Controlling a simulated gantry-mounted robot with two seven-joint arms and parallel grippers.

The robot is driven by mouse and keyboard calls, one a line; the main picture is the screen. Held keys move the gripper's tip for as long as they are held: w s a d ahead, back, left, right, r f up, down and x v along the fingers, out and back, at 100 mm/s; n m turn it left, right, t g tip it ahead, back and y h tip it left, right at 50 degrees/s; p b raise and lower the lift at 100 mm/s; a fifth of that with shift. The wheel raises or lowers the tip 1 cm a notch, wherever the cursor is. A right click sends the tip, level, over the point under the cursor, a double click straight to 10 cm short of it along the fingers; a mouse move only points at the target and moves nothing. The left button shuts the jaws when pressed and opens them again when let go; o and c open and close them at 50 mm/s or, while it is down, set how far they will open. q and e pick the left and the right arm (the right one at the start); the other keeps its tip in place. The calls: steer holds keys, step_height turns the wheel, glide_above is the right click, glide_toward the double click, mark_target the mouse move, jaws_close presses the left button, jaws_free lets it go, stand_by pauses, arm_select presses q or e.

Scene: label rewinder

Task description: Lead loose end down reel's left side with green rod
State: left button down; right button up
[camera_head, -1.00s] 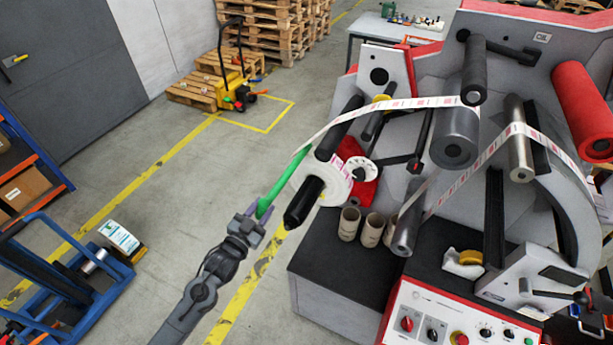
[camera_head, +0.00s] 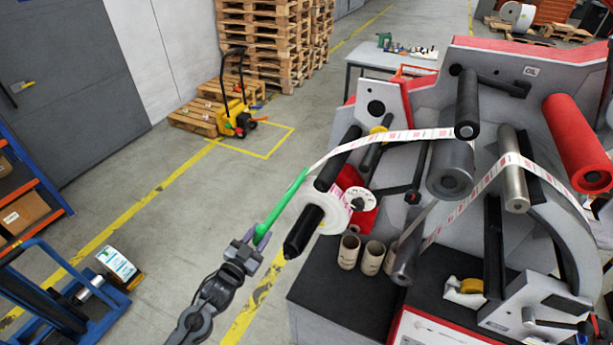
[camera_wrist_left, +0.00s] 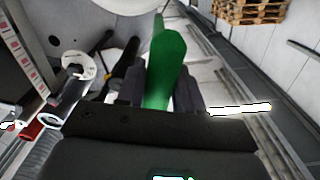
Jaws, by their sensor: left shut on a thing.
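My left gripper (camera_head: 254,247) is shut on the green rod (camera_head: 281,206), which slants up and to the right from the jaws. The rod also fills the middle of the left wrist view (camera_wrist_left: 166,68). Its tip meets the left end of the printed label web (camera_head: 385,139) near the upper left of the reel. The loose end past the rod tip cannot be made out. The white reel (camera_head: 333,212) sits on a black shaft (camera_head: 303,232) just right of the rod. My right gripper is not in view.
The label rewinder (camera_head: 430,100) fills the right side with several rollers. Cardboard cores (camera_head: 348,251) and a tape dispenser (camera_head: 465,290) stand on its black top. A blue cart (camera_head: 75,295) is at lower left. The floor left of the reel is clear.

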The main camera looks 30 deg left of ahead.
arm_select(q)
steer(key=shift+a+r, duration=0.15)
steer(key=shift+r, duration=0.25)
steer(key=s, duration=2.9)
steer(key=shift+p, duration=0.3)
